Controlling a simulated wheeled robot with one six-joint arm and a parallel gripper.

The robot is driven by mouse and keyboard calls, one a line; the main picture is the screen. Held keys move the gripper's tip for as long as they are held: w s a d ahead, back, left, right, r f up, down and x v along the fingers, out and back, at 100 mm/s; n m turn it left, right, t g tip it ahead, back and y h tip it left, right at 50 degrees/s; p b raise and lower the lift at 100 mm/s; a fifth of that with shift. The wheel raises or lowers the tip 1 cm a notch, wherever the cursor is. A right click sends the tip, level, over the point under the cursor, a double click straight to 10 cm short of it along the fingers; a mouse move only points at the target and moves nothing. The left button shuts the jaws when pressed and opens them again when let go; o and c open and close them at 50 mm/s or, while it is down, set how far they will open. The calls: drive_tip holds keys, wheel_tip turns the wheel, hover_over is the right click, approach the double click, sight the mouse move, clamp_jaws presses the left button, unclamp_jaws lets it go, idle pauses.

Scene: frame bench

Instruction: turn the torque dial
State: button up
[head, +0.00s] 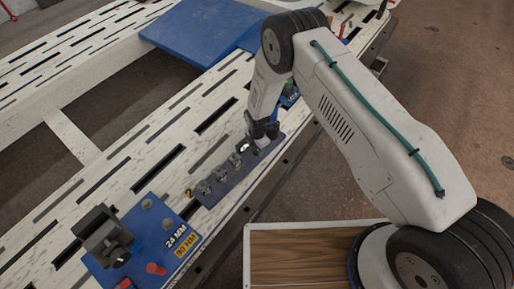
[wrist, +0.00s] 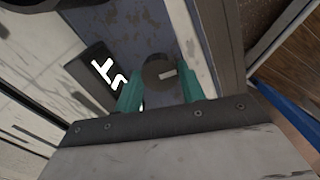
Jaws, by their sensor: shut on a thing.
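The torque dial (wrist: 158,72), a dark round knob with a short white mark, shows in the wrist view. It stands on a worn dark blue panel (wrist: 140,35). The teal fingers of my gripper (wrist: 160,88) are on either side of the dial and shut on it. The white mark lies nearly level in the picture. In the head view my gripper (head: 262,133) points down at the far end of a dark blue strip (head: 225,187), and I cannot make out the dial there.
Several small metal fittings (head: 220,175) stand along the strip. A blue plate (head: 130,270) with a dark block (head: 103,237) and "24 MM" and "90 NM" labels lies nearer. A black label with white marks (wrist: 105,72) is left of the dial. A wooden-floored tray (head: 300,262) is at front.

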drive_tip(key=m, duration=0.3)
drive_tip(key=shift+m, duration=0.4)
drive_tip(key=m, duration=0.3)
drive_tip(key=shift+m, duration=0.3)
drive_tip(key=m, duration=0.3)
drive_tip(key=shift+m, duration=0.3)
drive_tip(key=m, duration=0.3)
drive_tip(key=shift+m, duration=0.4)
drive_tip(key=m, duration=1.1)
drive_tip(key=shift+m, duration=0.4)
